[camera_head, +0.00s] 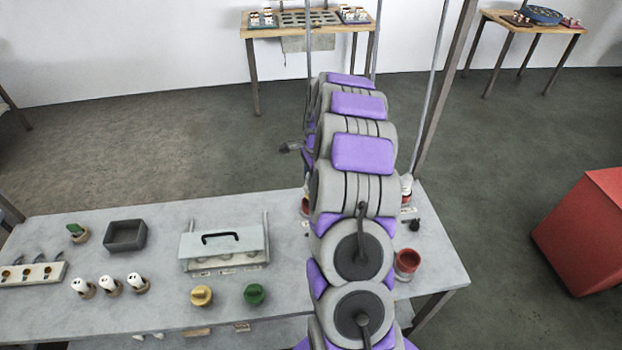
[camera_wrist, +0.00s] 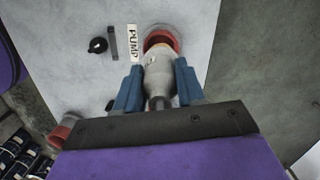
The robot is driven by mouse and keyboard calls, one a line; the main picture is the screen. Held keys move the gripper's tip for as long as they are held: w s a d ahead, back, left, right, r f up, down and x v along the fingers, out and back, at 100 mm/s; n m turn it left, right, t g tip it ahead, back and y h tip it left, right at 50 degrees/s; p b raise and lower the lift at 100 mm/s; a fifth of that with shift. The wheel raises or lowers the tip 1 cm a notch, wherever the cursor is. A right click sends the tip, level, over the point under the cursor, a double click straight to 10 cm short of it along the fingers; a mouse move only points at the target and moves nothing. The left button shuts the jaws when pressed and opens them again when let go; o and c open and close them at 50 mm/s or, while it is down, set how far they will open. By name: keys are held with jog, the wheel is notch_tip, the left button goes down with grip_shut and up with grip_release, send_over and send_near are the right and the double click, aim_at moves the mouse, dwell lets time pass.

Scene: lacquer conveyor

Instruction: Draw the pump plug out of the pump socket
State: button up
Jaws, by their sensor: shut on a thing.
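The pump plug (camera_wrist: 157,76) is a pale grey, bottle-shaped body in the wrist view. My gripper (camera_wrist: 158,70) is shut on it, with one blue finger on each side. The pump socket (camera_wrist: 174,38) is a red ring with a dark inside, just beyond the plug's far end. The plug's end overlaps the ring's opening; I cannot tell whether it is still inside or just clear. A white label reading PUMP (camera_wrist: 133,43) lies left of the socket. In the head view my arm hides the gripper.
A black knob-like part (camera_wrist: 97,45) and a grey bar (camera_wrist: 113,43) lie left of the label. A red cup (camera_head: 407,262) stands near the table's right end. A lidded box with a handle (camera_head: 222,243) and several plugs stand further left. A red block (camera_head: 585,230) is off the table.

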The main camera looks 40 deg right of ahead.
jog(key=shift+r, duration=0.2)
jog(key=shift+r+p, duration=1)
jog(key=shift+r, duration=0.45)
